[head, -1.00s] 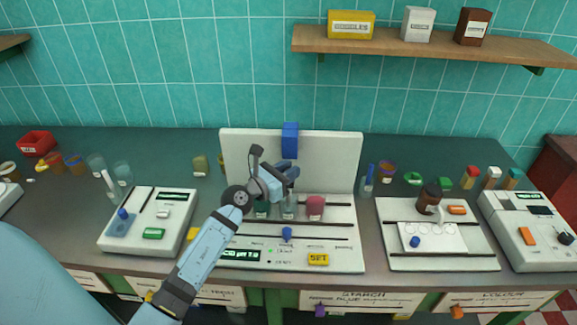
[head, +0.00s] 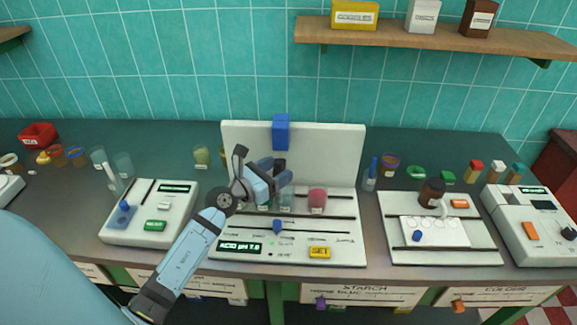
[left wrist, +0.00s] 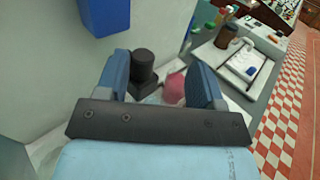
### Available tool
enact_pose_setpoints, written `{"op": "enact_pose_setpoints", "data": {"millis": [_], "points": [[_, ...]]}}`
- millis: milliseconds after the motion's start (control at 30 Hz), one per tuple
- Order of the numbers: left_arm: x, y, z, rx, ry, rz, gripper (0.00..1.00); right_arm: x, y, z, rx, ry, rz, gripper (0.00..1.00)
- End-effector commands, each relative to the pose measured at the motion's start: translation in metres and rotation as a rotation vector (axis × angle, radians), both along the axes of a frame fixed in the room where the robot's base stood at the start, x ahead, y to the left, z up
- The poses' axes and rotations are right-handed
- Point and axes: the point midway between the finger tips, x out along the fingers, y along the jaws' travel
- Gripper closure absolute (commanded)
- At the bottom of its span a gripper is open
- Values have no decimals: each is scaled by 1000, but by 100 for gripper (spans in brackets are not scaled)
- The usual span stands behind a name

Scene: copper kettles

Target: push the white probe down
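The white station (head: 345,150) has an upright back panel with a blue block (head: 281,132) at its top. The blue block also shows in the left wrist view (left wrist: 100,14). I cannot clearly make out a white probe; my left gripper covers the area below the block. My left gripper (head: 276,178) is in front of the panel, above the beakers. In the left wrist view its fingers (left wrist: 160,62) are apart, with a dark cylinder (left wrist: 143,66) beyond and between them, nearer the left finger. A blue slider knob (head: 277,227) sits on the station's front. My right gripper is not in view.
A beaker with red contents (head: 317,198) stands on the station right of the gripper. A white tray with a brown bottle (head: 432,192) is to the right. Another white device (head: 130,235) is to the left. A shelf (head: 450,42) hangs above.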

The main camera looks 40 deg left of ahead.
Motion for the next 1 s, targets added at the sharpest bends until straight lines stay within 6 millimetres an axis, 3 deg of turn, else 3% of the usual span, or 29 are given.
{"op": "enact_pose_setpoints", "data": {"millis": [33,200,400,600,1000], "points": [[-16,-1,-6,0,11,-10,50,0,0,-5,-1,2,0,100],[-53,8,-7,-2,12,-10,50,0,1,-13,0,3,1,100],[-81,15,-4,-3,8,-8,50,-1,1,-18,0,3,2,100],[-90,17,-2,-2,6,-7,50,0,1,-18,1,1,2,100],[-90,17,-1,-3,4,-7,50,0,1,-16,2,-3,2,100]]}}
